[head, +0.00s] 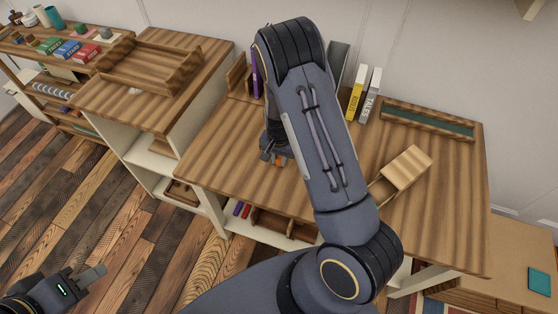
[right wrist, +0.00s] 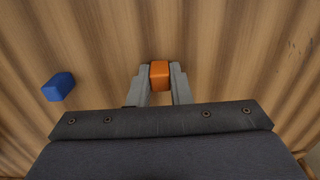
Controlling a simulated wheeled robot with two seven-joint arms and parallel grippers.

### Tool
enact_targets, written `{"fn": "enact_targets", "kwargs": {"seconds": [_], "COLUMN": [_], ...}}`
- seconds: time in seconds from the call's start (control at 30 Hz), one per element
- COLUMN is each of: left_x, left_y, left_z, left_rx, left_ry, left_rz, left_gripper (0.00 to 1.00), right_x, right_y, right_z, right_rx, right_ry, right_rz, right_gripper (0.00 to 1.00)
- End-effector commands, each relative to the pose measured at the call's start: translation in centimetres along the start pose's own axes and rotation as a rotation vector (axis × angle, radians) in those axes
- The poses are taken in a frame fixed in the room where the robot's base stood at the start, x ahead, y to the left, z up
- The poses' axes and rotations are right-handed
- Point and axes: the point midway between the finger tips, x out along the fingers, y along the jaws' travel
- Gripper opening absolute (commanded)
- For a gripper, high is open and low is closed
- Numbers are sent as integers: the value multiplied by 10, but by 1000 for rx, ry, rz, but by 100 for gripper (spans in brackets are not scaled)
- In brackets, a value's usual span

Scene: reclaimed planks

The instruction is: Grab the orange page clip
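The orange page clip (right wrist: 160,74) is a small block that sits between the fingertips of my right gripper (right wrist: 160,78) in the right wrist view, above the wooden desk top. Both fingers lie against its sides with no clear gap. In the head view a bit of the orange clip (head: 280,160) shows beside my right gripper (head: 272,155), which is low over the desk and partly hidden by my arm. My left gripper (head: 92,277) is at the lower left over the floor, away from the desk; its finger gap is unclear.
A blue block (right wrist: 58,87) lies on the desk left of the clip. The desk (head: 225,150) also holds yellow and white books (head: 357,92), a long tray (head: 427,121) and a tilted wooden box (head: 407,168).

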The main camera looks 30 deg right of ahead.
Motion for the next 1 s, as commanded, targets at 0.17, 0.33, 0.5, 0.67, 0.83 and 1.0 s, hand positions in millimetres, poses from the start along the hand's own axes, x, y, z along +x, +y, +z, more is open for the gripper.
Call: {"fn": "enact_targets", "kwargs": {"seconds": [0.17, 0.33, 0.5, 0.67, 0.83, 1.0], "left_x": [0, 0, 0, 1, 4, 5], "left_y": [0, 0, 0, 0, -2, -2], "left_z": [0, 0, 0, 0, 2, 2], "left_rx": [0, 0, 0, 0, 0, 0], "left_ry": [0, 0, 0, 0, 0, 0], "left_rz": [0, 0, 0, 0, 0, 0], "left_gripper": [33, 33, 33, 33, 33, 33], "right_x": [0, 0, -6, -26, -63, -98], "right_y": [0, 0, 0, -1, 17, 44], "right_z": [0, 0, 0, 0, 19, 46], "right_rx": [0, 0, 0, -1, 0, -1], "right_ry": [0, 0, 2, 3, 2, -1], "right_rz": [0, 0, 0, -3, -6, -4], "right_gripper": [0, 0, 0, 0, 0, 0]}}
